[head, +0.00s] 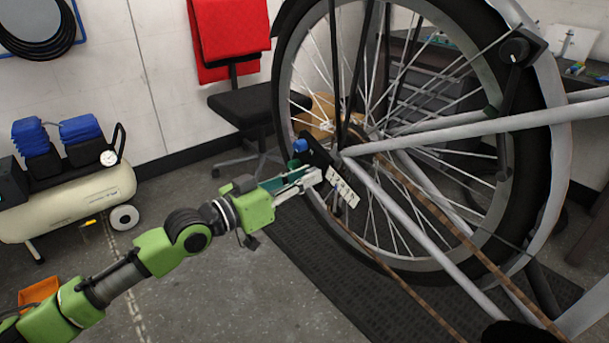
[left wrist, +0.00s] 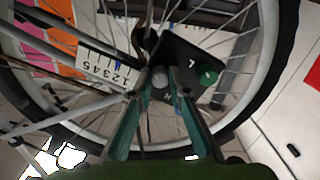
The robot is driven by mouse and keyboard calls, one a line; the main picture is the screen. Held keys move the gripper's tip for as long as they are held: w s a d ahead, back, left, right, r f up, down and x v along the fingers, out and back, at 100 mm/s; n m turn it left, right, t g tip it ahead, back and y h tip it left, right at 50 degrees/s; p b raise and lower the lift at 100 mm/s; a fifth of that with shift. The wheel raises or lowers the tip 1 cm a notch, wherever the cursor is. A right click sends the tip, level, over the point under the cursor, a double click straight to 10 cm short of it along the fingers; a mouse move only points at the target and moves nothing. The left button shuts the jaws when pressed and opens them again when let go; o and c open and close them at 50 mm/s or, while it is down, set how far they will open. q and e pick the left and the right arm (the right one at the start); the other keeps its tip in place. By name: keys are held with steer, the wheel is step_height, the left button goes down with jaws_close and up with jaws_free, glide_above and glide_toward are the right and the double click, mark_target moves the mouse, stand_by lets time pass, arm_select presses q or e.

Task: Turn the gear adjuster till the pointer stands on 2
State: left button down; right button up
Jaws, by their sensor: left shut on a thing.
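The gear adjuster is a black plate (left wrist: 196,58) beside the bike's rear wheel hub. A white scale (head: 343,187) with numbers sits on its right side; the scale shows upside down in the left wrist view (left wrist: 108,68). I cannot make out which number the pointer stands on. My left gripper (head: 316,178) is at the plate, next to the scale. In the left wrist view its two fingers (left wrist: 168,80) are shut around a small grey round knob (left wrist: 160,82), which they partly hide. A green knob (left wrist: 208,77) sits beside the fingers, apart from them. My right gripper is out of view.
The large wheel (head: 440,215) and grey frame tubes (head: 400,215) stand close behind and right of the gripper. A blue knob (head: 300,145) is just above it. A black chair (head: 245,105) and a compressor (head: 75,200) stand further back.

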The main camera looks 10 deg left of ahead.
arm_select(q)
steer(key=shift+f+n+p, duration=0.1)
steer(key=shift+n+p, duration=1.55)
steer(key=shift+n, duration=3.85)
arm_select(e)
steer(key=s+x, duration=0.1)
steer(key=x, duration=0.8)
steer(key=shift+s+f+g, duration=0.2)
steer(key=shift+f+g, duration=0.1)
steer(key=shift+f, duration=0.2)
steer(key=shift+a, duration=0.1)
arm_select(q)
steer(key=c, duration=1.9)
jaws_free()
steer(key=shift+a, duration=0.1)
steer(key=v, duration=1.2)
